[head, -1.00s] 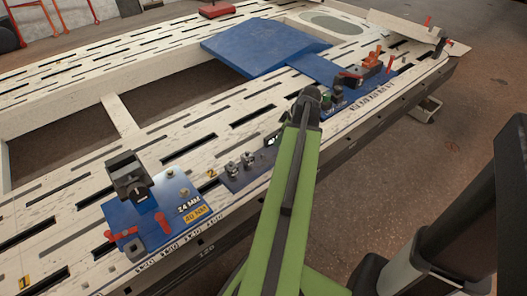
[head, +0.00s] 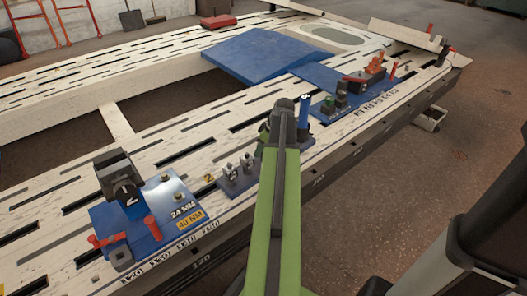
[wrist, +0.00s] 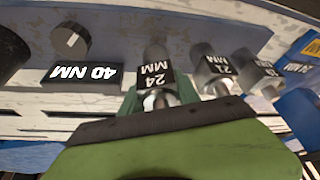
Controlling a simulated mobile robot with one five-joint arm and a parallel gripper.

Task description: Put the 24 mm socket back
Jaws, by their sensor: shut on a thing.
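The 24 mm socket (wrist: 155,82), grey metal with a black 24 MM label, is between the jaws of my gripper (wrist: 155,103) in the wrist view. My gripper is shut on it. The socket is in line with the row of the dark blue-grey socket rack (wrist: 120,22); whether it touches the rack or hangs just clear cannot be told. Two smaller sockets (wrist: 213,68) stand close beside it. In the head view the rack (head: 232,184) shows with these two sockets, and my arm hides the gripper and the held socket.
A black 40 NM label (wrist: 82,75) and a dark round knob (wrist: 70,38) lie beside the socket. A blue plate (head: 105,213) with a black clamp stands front left. An upright blue handle (head: 304,108) is close right of my arm. A blue tool tray (head: 350,118) lies farther back.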

